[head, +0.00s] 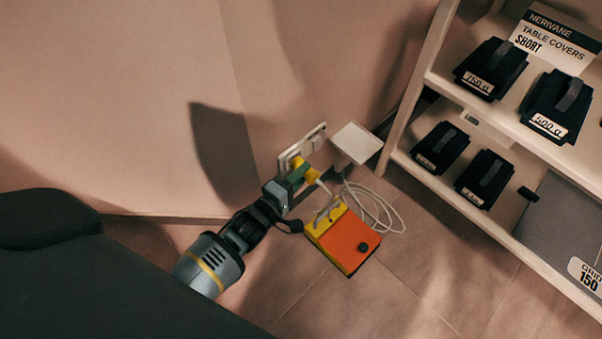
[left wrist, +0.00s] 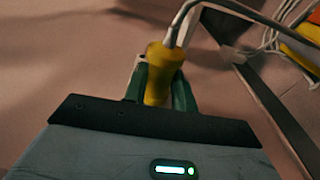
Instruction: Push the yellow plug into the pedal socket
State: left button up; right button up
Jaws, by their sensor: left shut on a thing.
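My left gripper (head: 296,181) is shut on the yellow plug (head: 312,175), close to the wall. In the left wrist view the yellow plug (left wrist: 161,62) sits between the green fingers (left wrist: 160,90), with a pale cable at its end. A pale wall plate with sockets (head: 303,145) is just beyond the fingers. The plug's front end is hidden, so I cannot tell whether it touches the plate. An orange and yellow pedal (head: 352,240) lies on the floor to the right of the gripper. My right gripper is not in view.
A white box (head: 356,143) stands beside the wall plate. A coiled white cable (head: 378,210) lies near the pedal. A white shelf unit (head: 432,180) with black weights (head: 441,147) stands at the right. The floor in front of the pedal is clear.

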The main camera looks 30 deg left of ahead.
pick_arm(q)
jog(key=shift+w+a, duration=0.1)
jog(key=shift+a, duration=0.2)
jog(key=shift+w+a, duration=0.1)
jog(key=shift+a, duration=0.15)
jog(key=o, duration=1.1)
jog(key=p+v, duration=0.3)
jog(key=v, duration=0.5)
jog(key=shift+w, duration=0.1)
